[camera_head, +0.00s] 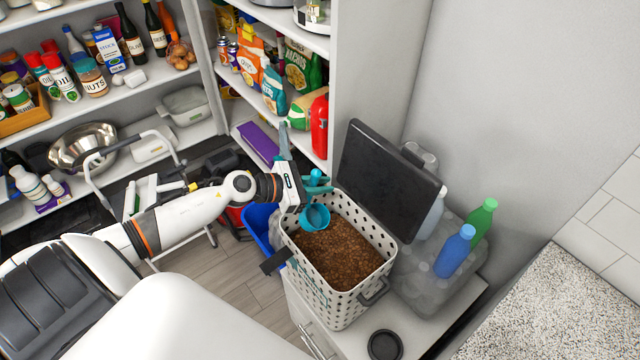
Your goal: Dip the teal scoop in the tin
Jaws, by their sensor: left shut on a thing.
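The tin (378,240) is a white, dotted container standing on a low white cabinet. Its dark lid (388,180) is tilted up at the back, and brown kibble (342,256) fills the inside. The teal scoop (316,217) is at the tin's upper left, its bowl over the kibble near the left inner wall. I cannot tell whether the bowl touches the kibble. My left gripper (312,183) reaches in from the left and is shut on the teal scoop's upper part, above the tin's rim. The gripper partly hides the handle. My right gripper is not in view.
Bottles with blue (455,251) and green (481,221) tops stand right of the tin. A black round lid (385,345) lies in front. A blue bin (258,228) stands left of the tin. Stocked shelves fill the back, and a speckled counter (560,310) is at right.

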